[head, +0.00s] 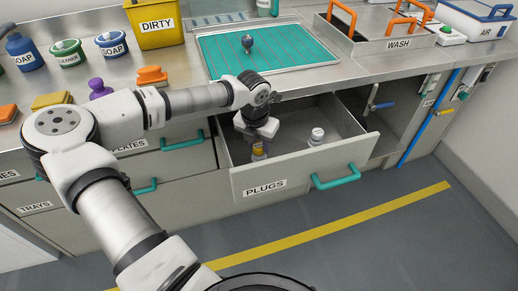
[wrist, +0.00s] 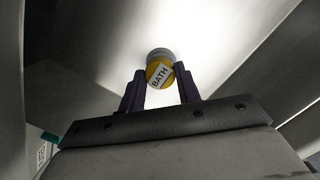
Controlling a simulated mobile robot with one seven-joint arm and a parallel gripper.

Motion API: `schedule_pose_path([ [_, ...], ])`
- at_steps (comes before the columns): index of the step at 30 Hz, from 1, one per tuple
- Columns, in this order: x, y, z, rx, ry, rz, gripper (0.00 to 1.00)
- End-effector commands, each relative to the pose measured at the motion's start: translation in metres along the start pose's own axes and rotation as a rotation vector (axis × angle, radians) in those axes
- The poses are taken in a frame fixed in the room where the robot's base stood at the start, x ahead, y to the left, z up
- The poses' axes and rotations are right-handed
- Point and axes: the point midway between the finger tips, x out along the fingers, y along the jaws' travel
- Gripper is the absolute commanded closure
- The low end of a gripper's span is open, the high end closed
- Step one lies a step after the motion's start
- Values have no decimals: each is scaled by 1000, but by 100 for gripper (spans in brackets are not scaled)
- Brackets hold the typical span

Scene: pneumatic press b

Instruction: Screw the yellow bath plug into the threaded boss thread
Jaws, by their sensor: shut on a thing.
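The yellow bath plug (wrist: 158,74), with a label reading BATH, is between the two dark fingers of my gripper (wrist: 160,88) in the wrist view. The fingers are shut on it. In the head view my gripper (head: 260,145) reaches down into the open PLUGS drawer (head: 305,166), and a little yellow of the plug (head: 258,151) shows below it. I cannot tell whether the plug touches the drawer floor. A small dark upright fitting (head: 248,44) stands on the teal mat; I cannot tell whether it is the threaded boss.
A white-capped plug (head: 317,135) stands in the drawer, right of my gripper. The teal mat (head: 290,55) is otherwise mostly clear. A WASH basin (head: 375,45) with orange handles is to its right.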

Motion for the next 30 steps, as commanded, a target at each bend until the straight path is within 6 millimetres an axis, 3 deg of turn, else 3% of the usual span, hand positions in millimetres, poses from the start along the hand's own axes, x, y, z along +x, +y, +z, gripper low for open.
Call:
schedule_pose_path([
  [7,-2,0,0,0,-1,0,90],
  [11,-16,0,3,0,-1,1,90],
  [14,-36,0,6,0,-1,2,90],
  [24,-134,0,21,0,-2,1,90],
  [30,-176,0,27,1,-1,1,90],
])
